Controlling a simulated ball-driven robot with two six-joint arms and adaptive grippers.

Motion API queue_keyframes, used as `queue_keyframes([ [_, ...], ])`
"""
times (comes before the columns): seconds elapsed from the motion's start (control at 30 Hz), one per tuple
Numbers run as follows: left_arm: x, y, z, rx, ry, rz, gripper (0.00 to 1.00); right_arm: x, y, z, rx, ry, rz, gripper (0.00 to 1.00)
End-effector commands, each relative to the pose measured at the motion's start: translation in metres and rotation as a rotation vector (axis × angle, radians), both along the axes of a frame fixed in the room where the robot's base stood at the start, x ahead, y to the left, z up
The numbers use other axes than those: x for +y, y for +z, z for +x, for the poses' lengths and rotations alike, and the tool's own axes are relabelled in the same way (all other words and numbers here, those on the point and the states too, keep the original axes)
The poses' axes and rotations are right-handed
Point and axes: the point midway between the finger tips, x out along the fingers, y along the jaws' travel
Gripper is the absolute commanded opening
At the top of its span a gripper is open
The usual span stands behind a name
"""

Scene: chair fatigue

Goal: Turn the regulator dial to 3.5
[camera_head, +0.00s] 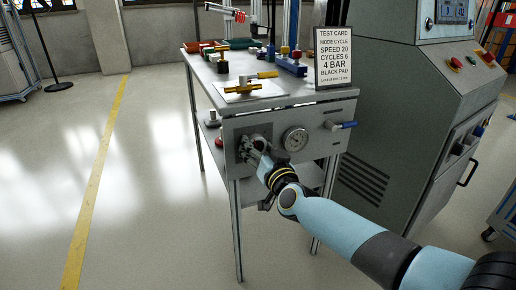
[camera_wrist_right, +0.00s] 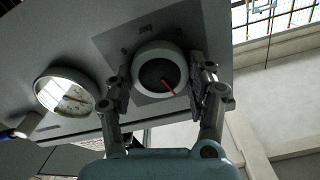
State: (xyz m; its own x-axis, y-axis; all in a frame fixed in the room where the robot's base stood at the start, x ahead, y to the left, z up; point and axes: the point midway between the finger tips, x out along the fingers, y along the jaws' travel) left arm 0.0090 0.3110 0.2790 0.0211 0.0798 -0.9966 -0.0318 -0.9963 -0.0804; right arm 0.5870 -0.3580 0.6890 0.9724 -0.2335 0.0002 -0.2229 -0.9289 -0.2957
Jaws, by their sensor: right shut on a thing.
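The regulator dial (camera_wrist_right: 160,71) is a round knob with a pale rim, a dark face and a red pointer, on a dark square plate on the table's front panel. My right gripper (camera_wrist_right: 160,88) is shut on the dial, one finger on each side. In the head view my right gripper (camera_head: 252,150) covers most of the dial. A round pressure gauge (camera_head: 295,139) sits right of it; in the wrist view the gauge (camera_wrist_right: 66,91) shows at left. My left gripper is not in view.
A blue-handled valve (camera_head: 342,125) sticks out right of the gauge. A test card (camera_head: 333,57) reading 4 BAR stands on the table (camera_head: 283,99), among coloured fittings. A grey control cabinet (camera_head: 385,110) stands close at right.

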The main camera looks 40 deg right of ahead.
Motion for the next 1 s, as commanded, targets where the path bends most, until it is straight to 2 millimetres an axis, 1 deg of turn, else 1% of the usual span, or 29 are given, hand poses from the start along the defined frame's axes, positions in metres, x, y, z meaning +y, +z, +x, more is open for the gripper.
queue_keyframes([
  [0.17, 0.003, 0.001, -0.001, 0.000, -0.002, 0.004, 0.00, 0.000, -0.001, 0.000, -0.028, 0.001, 0.124, 0.23],
  [0.4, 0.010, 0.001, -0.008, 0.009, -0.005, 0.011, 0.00, -0.001, -0.002, -0.001, -0.076, 0.000, 0.325, 0.23],
  [0.7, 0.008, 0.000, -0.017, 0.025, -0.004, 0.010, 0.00, -0.001, -0.002, -0.001, -0.125, 0.000, 0.531, 0.23],
  [1.0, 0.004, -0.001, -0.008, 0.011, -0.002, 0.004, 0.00, -0.001, -0.003, -0.001, -0.152, -0.001, 0.642, 0.23],
])
